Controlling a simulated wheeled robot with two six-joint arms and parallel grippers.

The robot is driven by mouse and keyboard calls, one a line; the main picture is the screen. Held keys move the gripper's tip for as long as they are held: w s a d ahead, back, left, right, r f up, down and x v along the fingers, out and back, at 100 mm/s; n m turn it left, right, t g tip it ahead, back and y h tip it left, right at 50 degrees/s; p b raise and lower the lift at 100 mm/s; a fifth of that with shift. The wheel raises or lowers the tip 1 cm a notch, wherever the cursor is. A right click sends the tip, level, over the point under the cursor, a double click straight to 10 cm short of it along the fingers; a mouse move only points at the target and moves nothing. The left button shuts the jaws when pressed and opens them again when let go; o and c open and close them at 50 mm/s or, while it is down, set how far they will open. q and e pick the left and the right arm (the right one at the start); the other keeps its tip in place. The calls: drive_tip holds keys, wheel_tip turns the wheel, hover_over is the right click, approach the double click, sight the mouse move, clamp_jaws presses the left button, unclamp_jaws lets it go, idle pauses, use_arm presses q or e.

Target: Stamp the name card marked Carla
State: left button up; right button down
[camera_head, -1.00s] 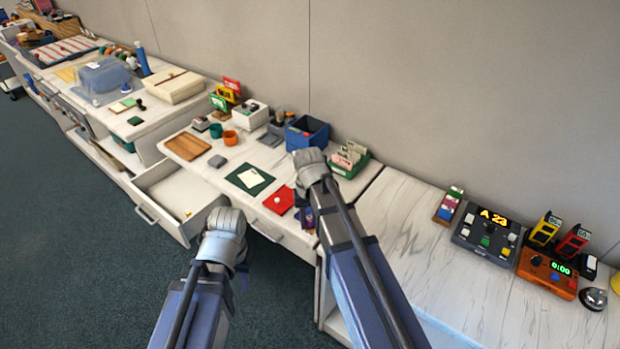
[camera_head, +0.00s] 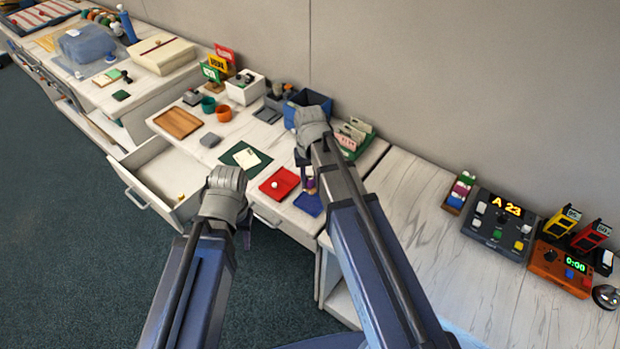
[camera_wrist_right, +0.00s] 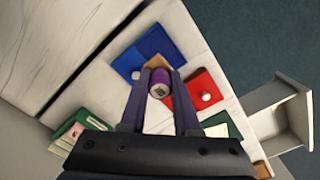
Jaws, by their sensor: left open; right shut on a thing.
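A cream card (camera_head: 247,158) lies on a dark green mat (camera_head: 229,157); its writing is too small to read. More cards stand in a green holder (camera_head: 354,153), also at the lower left of the right wrist view. My right gripper (camera_head: 309,181) is shut on a purple stamp (camera_wrist_right: 159,85) with a grey-marked top. It holds the stamp near the blue pad (camera_head: 308,204), beside the red pad (camera_head: 270,187). A tan piece shows behind the stamp in the wrist view. My left gripper (camera_head: 247,238) is open, low in front of the drawer; its fingertips are partly hidden.
An open drawer (camera_head: 165,177) juts out at the left. A wooden tray (camera_head: 178,123), grey block (camera_head: 210,140), two cups (camera_head: 224,113) and a blue bin (camera_head: 305,98) stand behind. A console (camera_head: 499,225) and orange timer (camera_head: 560,268) are on the right.

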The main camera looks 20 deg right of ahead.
drive_tip(key=shift+f+b, duration=2.35)
drive_tip(key=shift+f, duration=0.3)
drive_tip(key=shift+s+f+b, duration=0.1)
drive_tip(key=shift+f+b, duration=0.4)
drive_tip(key=shift+b, duration=0.05)
drive_tip(key=shift+r, duration=0.15)
wheel_tip(320, 180, up, 7)
drive_tip(key=p, duration=0.7)
idle(0.4)
